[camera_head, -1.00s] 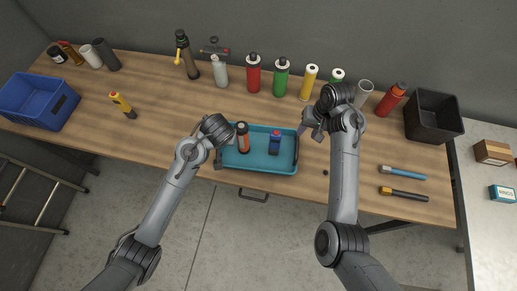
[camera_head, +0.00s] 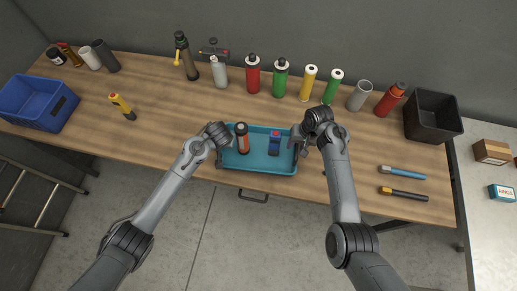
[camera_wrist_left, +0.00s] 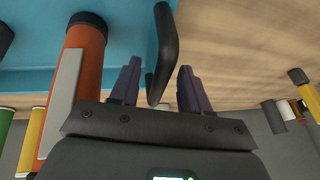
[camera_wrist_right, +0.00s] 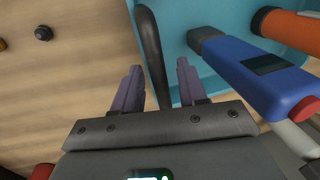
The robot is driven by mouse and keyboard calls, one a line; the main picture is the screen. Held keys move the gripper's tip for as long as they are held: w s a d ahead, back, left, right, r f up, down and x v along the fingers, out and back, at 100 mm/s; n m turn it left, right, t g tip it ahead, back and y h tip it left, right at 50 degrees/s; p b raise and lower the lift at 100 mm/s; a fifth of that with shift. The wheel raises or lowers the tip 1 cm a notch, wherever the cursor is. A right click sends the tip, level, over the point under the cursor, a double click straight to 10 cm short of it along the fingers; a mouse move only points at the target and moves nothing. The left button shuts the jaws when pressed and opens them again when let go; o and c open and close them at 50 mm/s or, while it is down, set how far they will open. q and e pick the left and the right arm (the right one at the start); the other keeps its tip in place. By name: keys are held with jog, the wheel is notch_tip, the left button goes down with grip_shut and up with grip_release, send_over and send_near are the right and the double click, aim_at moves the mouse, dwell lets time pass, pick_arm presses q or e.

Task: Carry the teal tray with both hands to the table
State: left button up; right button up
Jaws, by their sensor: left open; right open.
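The teal tray (camera_head: 258,163) sits on the wooden workbench near its front edge. It holds an orange canister with a dark cap (camera_head: 242,138) and a blue device with a red button (camera_head: 274,143). My left gripper (camera_wrist_left: 160,85) is open, its fingers either side of the black handle (camera_wrist_left: 166,45) at the tray's left end. In the head view it is mostly hidden by my wrist. My right gripper (camera_wrist_right: 158,80) is open at the right end, its fingers either side of the other handle (camera_wrist_right: 151,55). It shows beside the tray in the head view (camera_head: 300,148).
Bottles and canisters, such as a red one (camera_head: 253,76) and a green one (camera_head: 280,79), line the bench's back. A blue crate (camera_head: 35,112) stands left and a black bin (camera_head: 432,122) right. A pale table (camera_head: 482,190) with small boxes adjoins at right.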

pick_arm(q)
jog(key=shift+w+f, duration=0.1)
jog(key=shift+f, duration=0.1)
pick_arm(e)
jog(key=shift+f, duration=0.2)
pick_arm(q)
jog(key=shift+c, duration=0.3)
pick_arm(e)
jog(key=shift+c, duration=0.2)
pick_arm(q)
jog(key=c, duration=0.7)
pick_arm(e)
grip_shut()
pick_arm(q)
grip_shut()
